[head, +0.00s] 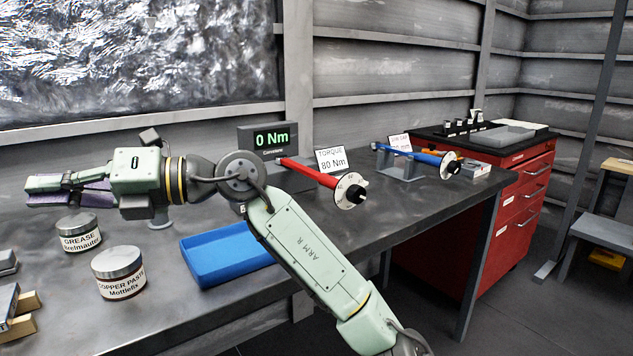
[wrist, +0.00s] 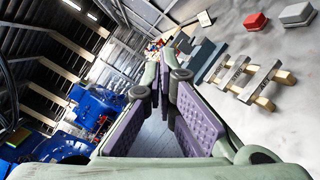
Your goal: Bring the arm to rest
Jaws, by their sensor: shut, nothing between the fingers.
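My arm stretches over the metal workbench (head: 395,232) from the lower right to the left in the head view. My gripper (head: 35,190) is at the left end, above the bench and behind the grease jar (head: 78,233). Its purple-padded fingers are closed with nothing between them. In the wrist view my gripper (wrist: 168,78) points away from the camera, with the fingertips together. The exact height of the fingers over the bench is hard to tell.
A copper paste jar (head: 119,272) and a blue tray (head: 222,258) stand below my arm. A torque display (head: 268,141), red torque wrench (head: 308,172) and blue tool (head: 420,155) are further right. A red drawer cabinet (head: 520,190) stands beyond the bench. Labelled blocks (wrist: 262,82) show in the wrist view.

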